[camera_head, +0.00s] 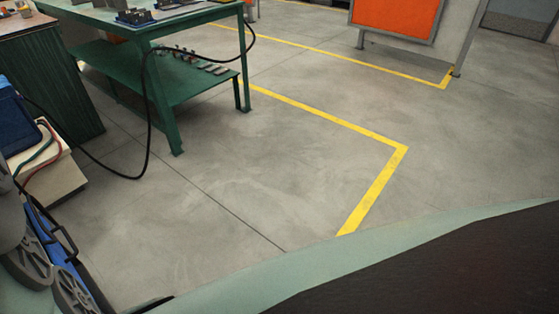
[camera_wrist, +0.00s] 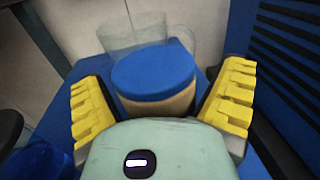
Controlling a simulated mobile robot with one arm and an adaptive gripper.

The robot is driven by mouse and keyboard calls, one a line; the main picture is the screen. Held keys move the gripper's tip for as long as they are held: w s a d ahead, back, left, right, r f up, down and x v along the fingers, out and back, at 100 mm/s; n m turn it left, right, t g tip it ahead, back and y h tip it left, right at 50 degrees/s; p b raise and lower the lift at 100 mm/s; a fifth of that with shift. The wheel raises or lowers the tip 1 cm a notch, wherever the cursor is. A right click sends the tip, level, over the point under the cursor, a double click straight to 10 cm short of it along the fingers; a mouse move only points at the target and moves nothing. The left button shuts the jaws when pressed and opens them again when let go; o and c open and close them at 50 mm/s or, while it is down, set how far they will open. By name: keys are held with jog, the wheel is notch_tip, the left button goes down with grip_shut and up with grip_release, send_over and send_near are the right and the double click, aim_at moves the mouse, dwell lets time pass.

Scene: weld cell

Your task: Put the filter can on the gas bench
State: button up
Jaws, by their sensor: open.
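In the wrist view, a round can (camera_wrist: 155,77) with a blue lid and a tan body stands between the fingers of my gripper (camera_wrist: 160,92). It looks like the filter can, but I see no label. The yellow fingers are spread wide, one on each side, with a gap at the lid; contact lower down is hidden by my gripper's body. My gripper does not show in the head view. A green bench (camera_head: 165,90) with a lower shelf stands at upper left in the head view; I cannot tell whether it is the gas bench.
Clear containers (camera_wrist: 135,34) stand just behind the can. A blue slatted panel (camera_wrist: 285,70) is close on the right. In the head view, a black cable (camera_head: 148,120) hangs from the bench to the floor. Concrete floor with yellow lines (camera_head: 375,190) is open in the middle.

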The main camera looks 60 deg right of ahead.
jog(key=c, duration=1.6)
jog(key=shift+o, duration=0.2)
jog(key=shift+r, duration=0.45)
jog(key=r+p, duration=0.2)
jog(key=r, duration=0.1)
jog(key=shift+s+d, duration=0.1)
jog(key=shift+d, duration=0.25)
jog(key=s+r+p+v, duration=0.1)
jog(key=s+v, duration=0.1)
jog(key=v, duration=1.3)
jog(key=shift+a, duration=0.15)
